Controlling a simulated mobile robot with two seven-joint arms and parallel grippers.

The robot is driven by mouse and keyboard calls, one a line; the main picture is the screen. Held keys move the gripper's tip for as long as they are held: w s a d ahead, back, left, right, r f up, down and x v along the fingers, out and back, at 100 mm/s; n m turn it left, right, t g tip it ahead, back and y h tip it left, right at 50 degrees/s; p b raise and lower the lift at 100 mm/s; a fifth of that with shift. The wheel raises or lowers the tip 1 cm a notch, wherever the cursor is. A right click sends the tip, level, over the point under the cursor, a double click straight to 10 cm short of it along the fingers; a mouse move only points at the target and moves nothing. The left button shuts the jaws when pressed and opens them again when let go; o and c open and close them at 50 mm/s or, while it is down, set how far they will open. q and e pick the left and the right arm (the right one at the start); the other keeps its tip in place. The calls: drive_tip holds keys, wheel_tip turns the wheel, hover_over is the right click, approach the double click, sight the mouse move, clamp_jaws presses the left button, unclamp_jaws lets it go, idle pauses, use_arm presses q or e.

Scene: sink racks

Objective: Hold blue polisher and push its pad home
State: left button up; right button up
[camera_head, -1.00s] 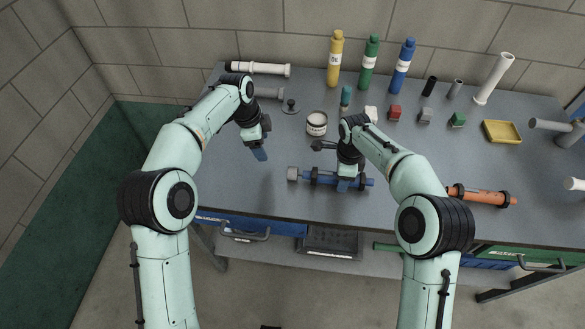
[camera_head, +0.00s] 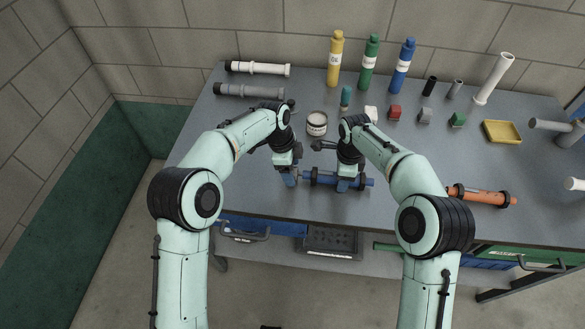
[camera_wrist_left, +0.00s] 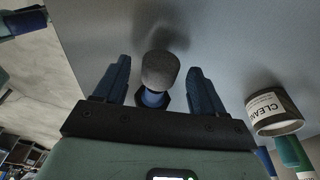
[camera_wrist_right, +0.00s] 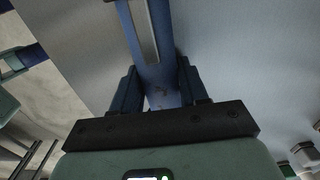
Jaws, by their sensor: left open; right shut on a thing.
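The blue polisher (camera_head: 325,178) lies along the table near its front edge, with black collars on its body. My right gripper (camera_head: 344,184) is shut on its body; in the right wrist view the blue body (camera_wrist_right: 152,45) runs between the fingers. The grey pad (camera_wrist_left: 159,70) is on the polisher's left end, and the left wrist view shows it between the spread fingers of my left gripper (camera_wrist_left: 160,88). In the head view my left gripper (camera_head: 289,180) hides the pad. My left gripper is open; I cannot tell whether it touches the pad.
A tin (camera_head: 317,124) stands behind the grippers. An orange polisher (camera_head: 480,195) lies to the right. Bottles, small coloured blocks and a yellow tray (camera_head: 502,132) stand further back. White (camera_head: 258,68) and grey (camera_head: 249,91) tools lie at the back left. The table's left front is clear.

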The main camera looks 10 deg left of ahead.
use_arm(q)
drive_tip(key=shift+d+f, duration=0.15)
drive_tip(key=shift+f, duration=0.85)
drive_tip(key=shift+c, duration=0.3)
drive_tip(key=c, duration=0.8)
drive_tip(key=shift+c, duration=0.2)
